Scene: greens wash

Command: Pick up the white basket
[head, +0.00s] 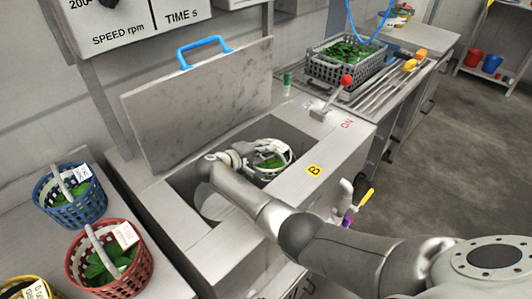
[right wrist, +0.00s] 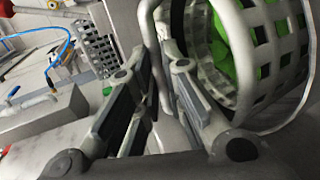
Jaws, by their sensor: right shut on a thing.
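The white basket (head: 289,157), with green leaves inside, is in the open steel basin (head: 330,139) in the head view. It fills the right side of the right wrist view (right wrist: 262,32), where it looks tilted because of the camera's angle. My right gripper (head: 238,152) reaches into the basin at the basket's left side. In the right wrist view its fingers (right wrist: 164,80) are shut on the basket's pale handle, which runs up between them. The basket's underside is hidden. My left gripper is in neither view.
A blue basket (head: 99,205) and a red basket (head: 144,277) of greens stand at left, with a yellow one (head: 40,281) cut off below them. The raised lid (head: 200,110) has a blue handle. A grey crate (head: 317,67) sits on the ribbed drainboard; a red-knobbed lever (head: 346,82) stands nearby.

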